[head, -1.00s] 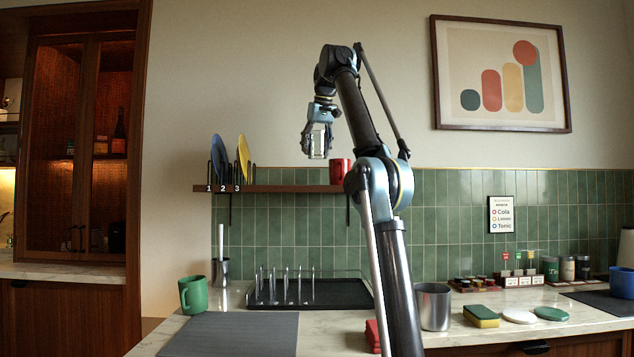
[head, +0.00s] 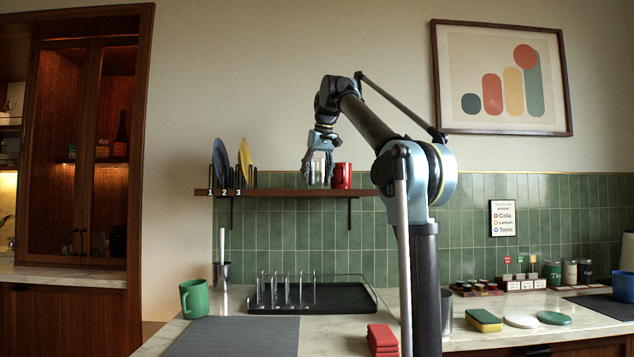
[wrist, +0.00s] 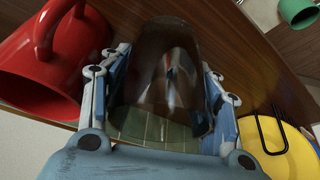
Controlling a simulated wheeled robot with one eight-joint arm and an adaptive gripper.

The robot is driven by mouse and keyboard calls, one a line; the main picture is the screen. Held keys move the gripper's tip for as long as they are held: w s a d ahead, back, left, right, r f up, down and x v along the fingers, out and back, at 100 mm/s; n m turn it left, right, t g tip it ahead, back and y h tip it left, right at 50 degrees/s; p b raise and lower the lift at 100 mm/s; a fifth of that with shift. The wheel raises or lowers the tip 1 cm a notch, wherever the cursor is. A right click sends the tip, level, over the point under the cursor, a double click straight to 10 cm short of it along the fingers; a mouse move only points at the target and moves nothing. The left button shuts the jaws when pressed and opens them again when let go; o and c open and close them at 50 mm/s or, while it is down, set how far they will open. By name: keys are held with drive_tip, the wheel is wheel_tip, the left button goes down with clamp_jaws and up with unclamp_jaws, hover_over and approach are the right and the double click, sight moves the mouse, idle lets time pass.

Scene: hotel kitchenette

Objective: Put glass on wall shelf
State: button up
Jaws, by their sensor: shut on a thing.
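My gripper (head: 319,160) is at the wall shelf (head: 290,192), shut on a clear glass (head: 318,174). In the head view the glass is upright at shelf height, just left of a red mug (head: 343,176). In the wrist view the glass (wrist: 165,75) lies between the two fingers, with the red mug (wrist: 60,65) close on one side and the brown shelf board (wrist: 255,60) behind. I cannot tell whether the glass base touches the shelf.
A rack with blue and yellow plates (head: 245,160) stands at the shelf's left end. Shelf space between rack and glass is clear. Below are a black drying rack (head: 340,297), a green mug (head: 194,298) and red blocks (head: 382,338) on the counter.

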drive_tip(key=shift+f, duration=0.6)
drive_tip(key=o, duration=1.2)
drive_tip(key=shift+o, duration=0.2)
drive_tip(key=shift+r, duration=0.15)
drive_tip(key=shift+v, duration=5.85)
